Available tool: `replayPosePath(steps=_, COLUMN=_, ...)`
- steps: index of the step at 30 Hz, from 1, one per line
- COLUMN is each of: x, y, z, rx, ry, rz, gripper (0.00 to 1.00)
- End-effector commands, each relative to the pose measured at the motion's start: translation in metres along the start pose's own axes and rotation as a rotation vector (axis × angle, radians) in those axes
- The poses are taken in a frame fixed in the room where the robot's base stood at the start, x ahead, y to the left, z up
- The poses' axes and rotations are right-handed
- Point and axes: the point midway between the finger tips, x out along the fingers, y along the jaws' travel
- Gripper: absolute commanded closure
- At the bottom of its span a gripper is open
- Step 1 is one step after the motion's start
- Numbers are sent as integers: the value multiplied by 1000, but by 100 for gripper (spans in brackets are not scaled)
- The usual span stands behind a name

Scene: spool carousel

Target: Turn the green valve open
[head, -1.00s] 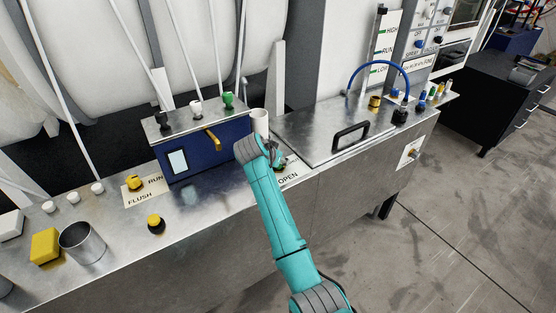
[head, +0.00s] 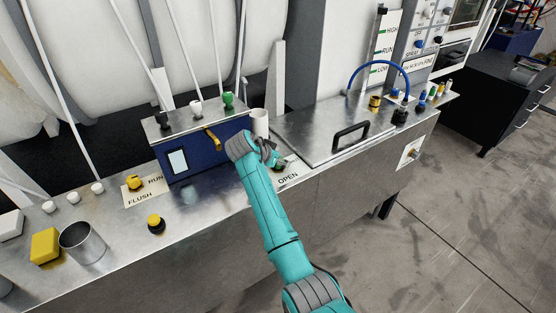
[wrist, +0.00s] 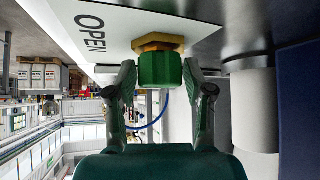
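The green valve (wrist: 160,69) has a blocky green handle on a brass hex base, beside a white plate lettered OPEN (wrist: 92,31). In the head view the valve (head: 281,164) is mostly hidden by my gripper (head: 271,154). In the wrist view my gripper (wrist: 160,82) is open, with one finger on each side of the green handle. A thin gap seems to show at each side, and I cannot tell whether either finger touches it. The OPEN plate (head: 288,179) also shows in the head view, just right of my arm.
A white cup (head: 260,122) stands just behind my gripper; a blue box (head: 190,160) with a screen and a brass lever is to its left. A lid with a black handle (head: 351,134) lies to the right. Open floor lies in front of the steel counter (head: 200,205).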

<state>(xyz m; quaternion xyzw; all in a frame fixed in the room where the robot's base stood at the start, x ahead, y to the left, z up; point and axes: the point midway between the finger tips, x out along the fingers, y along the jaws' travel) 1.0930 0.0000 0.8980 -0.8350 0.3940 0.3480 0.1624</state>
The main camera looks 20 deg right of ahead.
Motion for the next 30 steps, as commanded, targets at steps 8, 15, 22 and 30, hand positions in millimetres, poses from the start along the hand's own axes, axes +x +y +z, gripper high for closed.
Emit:
replayPosePath(steps=8, x=-1, y=-1, z=-1, rx=1, ry=2, rz=-2, gripper=32)
replayPosePath(steps=15, x=-14, y=-1, z=-2, rx=1, ry=4, rz=-5, gripper=32)
replayPosePath(steps=22, x=-57, y=-2, z=-1, rx=1, ry=3, rz=-6, gripper=32)
replayPosePath(steps=30, x=-104, y=-1, z=0, rx=0, ry=2, rz=-5, gripper=32)
